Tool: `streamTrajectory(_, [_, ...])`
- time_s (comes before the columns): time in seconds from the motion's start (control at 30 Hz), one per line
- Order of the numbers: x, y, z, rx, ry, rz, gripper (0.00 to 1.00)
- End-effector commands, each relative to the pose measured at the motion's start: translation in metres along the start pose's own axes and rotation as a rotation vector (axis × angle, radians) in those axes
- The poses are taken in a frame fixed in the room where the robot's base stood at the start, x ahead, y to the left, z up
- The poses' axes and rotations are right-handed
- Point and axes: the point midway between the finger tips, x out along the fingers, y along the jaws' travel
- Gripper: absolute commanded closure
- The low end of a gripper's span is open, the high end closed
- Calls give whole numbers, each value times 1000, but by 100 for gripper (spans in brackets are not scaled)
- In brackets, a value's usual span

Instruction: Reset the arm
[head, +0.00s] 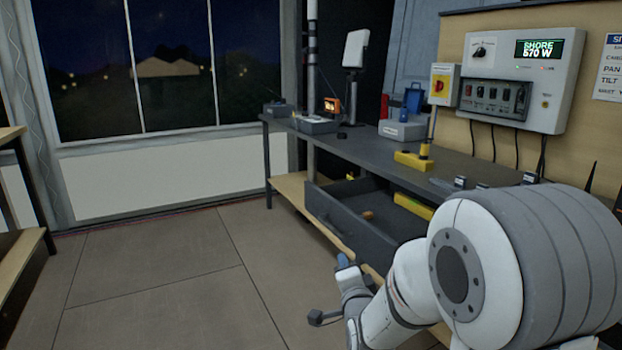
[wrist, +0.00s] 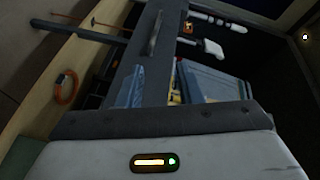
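My arm reaches in from the right of the head view, its large white and grey joint close to the camera. My gripper (head: 345,265) is small and partly hidden by my own wrist there. In the wrist view, the pale housing with a lit indicator fills the bottom, and blue shapes show beyond its dark edge. I see nothing clearly held.
A dark workbench (head: 372,155) runs along the right. Its drawer (head: 345,218) stands open near my arm, with an orange item (head: 368,215) inside. A yellow tool (head: 412,160) lies on top. A power panel (head: 520,80) hangs on the wall. The floor (head: 160,285) to the left is clear.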

Motion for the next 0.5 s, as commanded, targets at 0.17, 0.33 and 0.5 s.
streamTrajectory(0.17, [-13,-30,-16,-103,-36,99,68])
streamTrajectory(0.33, [-36,-64,-36,-253,-110,238,68])
streamTrajectory(0.5, [-77,-103,-59,-451,-243,411,68])
